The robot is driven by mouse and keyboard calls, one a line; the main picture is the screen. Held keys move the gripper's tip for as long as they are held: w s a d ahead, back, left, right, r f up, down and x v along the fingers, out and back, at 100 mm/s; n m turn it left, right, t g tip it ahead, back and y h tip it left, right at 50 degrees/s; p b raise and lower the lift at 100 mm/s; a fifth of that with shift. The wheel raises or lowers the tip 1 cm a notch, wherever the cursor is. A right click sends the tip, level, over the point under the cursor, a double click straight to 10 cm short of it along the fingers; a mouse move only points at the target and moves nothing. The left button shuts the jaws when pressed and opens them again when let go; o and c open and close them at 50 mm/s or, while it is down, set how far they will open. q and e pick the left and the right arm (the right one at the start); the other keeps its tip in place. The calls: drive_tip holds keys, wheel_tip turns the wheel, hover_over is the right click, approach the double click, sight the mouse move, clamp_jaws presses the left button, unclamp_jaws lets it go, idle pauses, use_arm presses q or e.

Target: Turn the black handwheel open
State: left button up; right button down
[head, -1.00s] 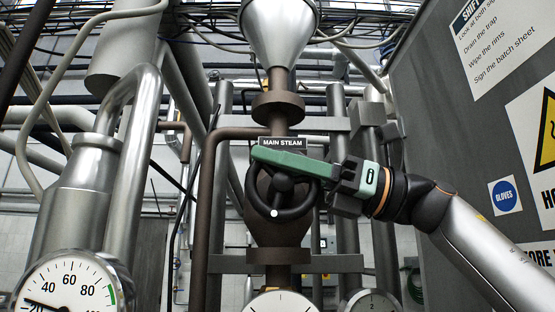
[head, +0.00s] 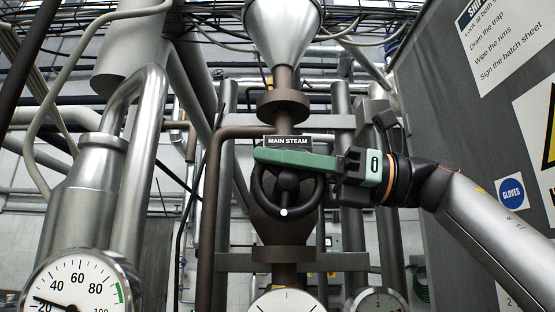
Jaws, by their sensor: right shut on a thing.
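The black handwheel (head: 312,204) sits on a brown valve body below a plate reading MAIN STEAM (head: 287,141). A white dot (head: 284,212) marks the bottom of its rim. My right gripper (head: 270,157) comes in from the right. Its green fingers lie across the upper part of the wheel and are shut on it; they hide the top of the rim. My left gripper is not in view.
A grey panel with signs (head: 460,110) stands close on the right, beside my right arm. A large round gauge (head: 78,285) is at the lower left, and smaller gauges (head: 286,303) sit along the bottom. Metal pipes (head: 140,170) rise on the left. A steel funnel (head: 283,30) is above the valve.

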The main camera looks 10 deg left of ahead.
drive_tip(key=c, duration=1.1)
unclamp_jaws()
drive_tip(key=shift+d, duration=0.1)
drive_tip(key=v, duration=1.2)
drive_tip(key=shift+d+f, duration=0.1)
drive_tip(key=shift+d, duration=0.05)
